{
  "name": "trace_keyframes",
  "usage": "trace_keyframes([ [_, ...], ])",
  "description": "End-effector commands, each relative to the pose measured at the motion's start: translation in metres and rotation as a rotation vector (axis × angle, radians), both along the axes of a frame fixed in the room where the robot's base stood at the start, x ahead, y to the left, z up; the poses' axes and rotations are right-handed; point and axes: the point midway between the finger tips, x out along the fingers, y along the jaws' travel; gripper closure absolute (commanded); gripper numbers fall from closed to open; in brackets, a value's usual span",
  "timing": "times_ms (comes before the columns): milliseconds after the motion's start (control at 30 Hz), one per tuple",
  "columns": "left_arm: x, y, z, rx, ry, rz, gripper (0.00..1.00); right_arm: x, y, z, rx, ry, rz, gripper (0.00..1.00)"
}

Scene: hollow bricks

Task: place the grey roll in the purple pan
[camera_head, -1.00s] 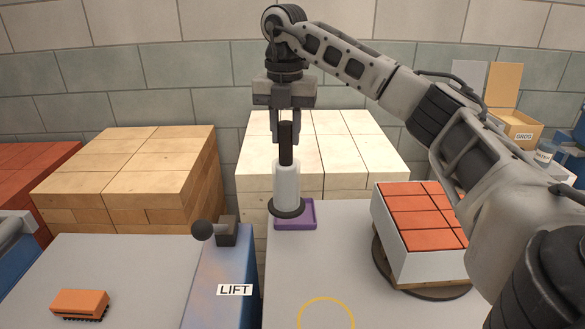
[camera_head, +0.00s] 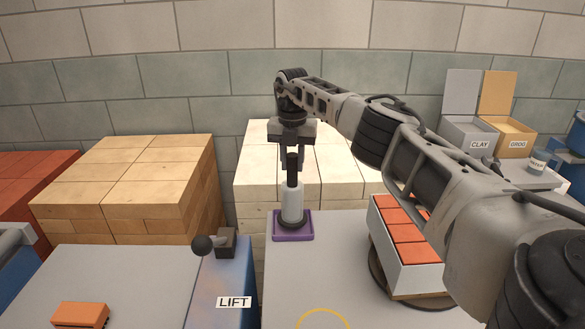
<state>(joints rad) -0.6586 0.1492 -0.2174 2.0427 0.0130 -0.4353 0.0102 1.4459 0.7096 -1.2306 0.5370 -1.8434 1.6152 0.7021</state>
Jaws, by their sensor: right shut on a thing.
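The grey roll (camera_head: 293,204) is a pale upright cylinder with a dark base ring and a dark stem on top. My right gripper (camera_head: 292,158) is shut on the stem from above. The roll stands upright over the purple pan (camera_head: 279,237), a shallow square tray on the grey table. Its base ring appears inside the pan's rim; whether it touches the pan floor I cannot tell. My left gripper is not in view.
A white box of orange bricks (camera_head: 407,238) sits on a dark round stand at right. A lever with a dark knob (camera_head: 202,245) stands on the blue LIFT post at left. Pale brick stacks (camera_head: 125,180) stand behind. The front of the grey table (camera_head: 350,275) is clear.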

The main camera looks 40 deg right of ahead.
Motion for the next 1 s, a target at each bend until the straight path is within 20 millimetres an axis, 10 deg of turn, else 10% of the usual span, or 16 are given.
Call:
trace_keyframes([
  [500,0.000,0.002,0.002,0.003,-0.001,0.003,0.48,-0.001,0.001,-0.026,0.002,0.001,0.001,1.00],
  [533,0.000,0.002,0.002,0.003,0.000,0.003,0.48,-0.001,0.001,-0.027,0.001,0.003,0.001,0.71],
  [600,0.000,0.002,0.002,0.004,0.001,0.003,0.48,-0.001,0.001,-0.027,0.001,0.003,0.001,0.52],
  [1000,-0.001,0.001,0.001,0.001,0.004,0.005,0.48,-0.001,0.001,-0.018,0.001,0.001,0.001,0.52],
])
